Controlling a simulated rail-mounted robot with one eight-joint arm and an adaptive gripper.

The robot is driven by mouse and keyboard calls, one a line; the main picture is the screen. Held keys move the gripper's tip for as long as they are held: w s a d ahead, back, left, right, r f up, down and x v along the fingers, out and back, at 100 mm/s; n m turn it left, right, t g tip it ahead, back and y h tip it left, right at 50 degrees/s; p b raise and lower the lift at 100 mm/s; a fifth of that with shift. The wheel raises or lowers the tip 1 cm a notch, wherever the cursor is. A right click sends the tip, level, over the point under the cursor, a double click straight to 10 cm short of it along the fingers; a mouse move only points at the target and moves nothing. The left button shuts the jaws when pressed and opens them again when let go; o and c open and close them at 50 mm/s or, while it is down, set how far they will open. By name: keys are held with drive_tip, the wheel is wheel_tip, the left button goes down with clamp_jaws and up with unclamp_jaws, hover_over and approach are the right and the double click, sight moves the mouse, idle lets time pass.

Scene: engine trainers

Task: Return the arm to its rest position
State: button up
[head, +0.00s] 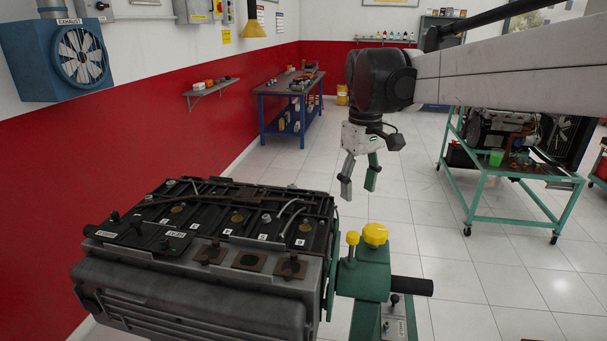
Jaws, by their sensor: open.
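My gripper (358,188) hangs from my arm near the middle of the head view, pointing down. Its two fingers are apart and nothing is between them. It appears above and behind the right end of the near engine (200,285), and no contact shows. My arm (510,70) reaches in from the upper right, with a black wrist above the gripper. No marker of a rest position shows.
The near engine sits by a green stand (362,283) with yellow knobs. A second engine (500,130) rests on a green wheeled cart (500,205) at right. A blue workbench (290,92) and wall shelf (213,87) stand behind. Tiled floor between them is clear.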

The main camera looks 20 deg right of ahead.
drive_tip(key=s+a+f+m+t+b, duration=0.1)
drive_tip(key=s+a+f+t+b, duration=0.2)
drive_tip(key=s+f, duration=0.4)
drive_tip(key=s+a+f+m+t+b, duration=0.2)
drive_tip(key=s+a+f+t+b, duration=0.1)
drive_tip(key=s+f, duration=0.5)
drive_tip(key=s+a+t, duration=0.1)
drive_tip(key=s, duration=0.2)
drive_tip(key=shift+a+m, duration=0.3)
drive_tip(key=shift+a, duration=0.1)
drive_tip(key=shift+o, duration=0.3)
